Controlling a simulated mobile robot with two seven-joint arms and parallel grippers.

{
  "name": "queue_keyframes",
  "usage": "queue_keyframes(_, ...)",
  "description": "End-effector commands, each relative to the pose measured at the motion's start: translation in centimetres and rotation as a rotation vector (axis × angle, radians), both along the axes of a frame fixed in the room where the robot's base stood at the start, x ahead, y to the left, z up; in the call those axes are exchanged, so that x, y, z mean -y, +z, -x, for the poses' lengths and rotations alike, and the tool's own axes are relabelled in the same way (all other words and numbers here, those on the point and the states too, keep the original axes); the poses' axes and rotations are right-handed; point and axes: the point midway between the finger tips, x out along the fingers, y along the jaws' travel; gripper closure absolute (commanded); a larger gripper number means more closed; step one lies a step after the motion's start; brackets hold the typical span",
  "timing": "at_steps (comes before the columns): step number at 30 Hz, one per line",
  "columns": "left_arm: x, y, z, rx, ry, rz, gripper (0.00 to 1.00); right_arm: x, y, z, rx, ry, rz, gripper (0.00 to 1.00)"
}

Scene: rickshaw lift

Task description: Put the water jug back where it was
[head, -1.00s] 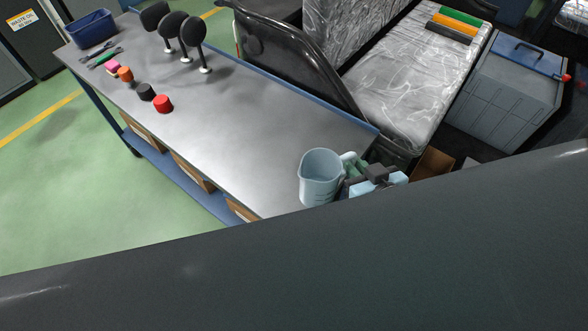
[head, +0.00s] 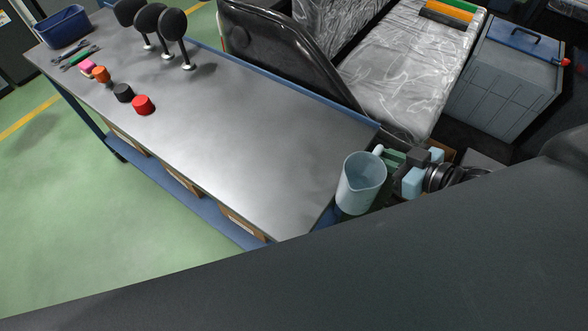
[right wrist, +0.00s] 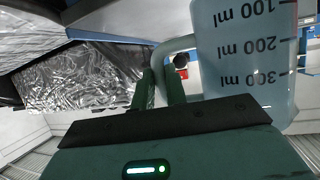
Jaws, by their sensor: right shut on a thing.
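The water jug (head: 358,186) is a light blue, see-through measuring jug. In the head view it hangs upright just off the right end of the metal workbench (head: 265,130). My right gripper (head: 393,160) is shut on the jug's handle at its upper right. In the right wrist view the jug (right wrist: 243,55) fills the upper right and shows its ml marks. There the green fingers of my right gripper (right wrist: 160,88) close around the handle. My left gripper is not in view.
Red (head: 144,105), black (head: 123,93) and orange (head: 100,74) caps, a blue bin (head: 62,27) and three round black pads on stands (head: 173,27) are at the bench's far left. Its right half is bare. A plastic-wrapped seat (head: 405,75) and a grey chest (head: 503,80) stand beyond.

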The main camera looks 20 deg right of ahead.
Motion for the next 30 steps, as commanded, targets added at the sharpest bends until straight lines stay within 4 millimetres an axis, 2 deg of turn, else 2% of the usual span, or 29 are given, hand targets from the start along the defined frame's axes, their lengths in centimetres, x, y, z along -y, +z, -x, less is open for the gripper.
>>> queue_keyframes(5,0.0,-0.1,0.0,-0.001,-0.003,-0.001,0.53,-0.7,0.0,-1.0,0.004,-0.003,-0.003,1.00)
queue_keyframes(14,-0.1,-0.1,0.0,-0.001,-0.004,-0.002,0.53,-3.2,-0.3,-4.1,0.005,-0.003,-0.004,1.00)
queue_keyframes(30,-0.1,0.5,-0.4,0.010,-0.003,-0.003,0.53,-8.7,-1.1,-11.1,0.002,-0.002,-0.003,1.00)
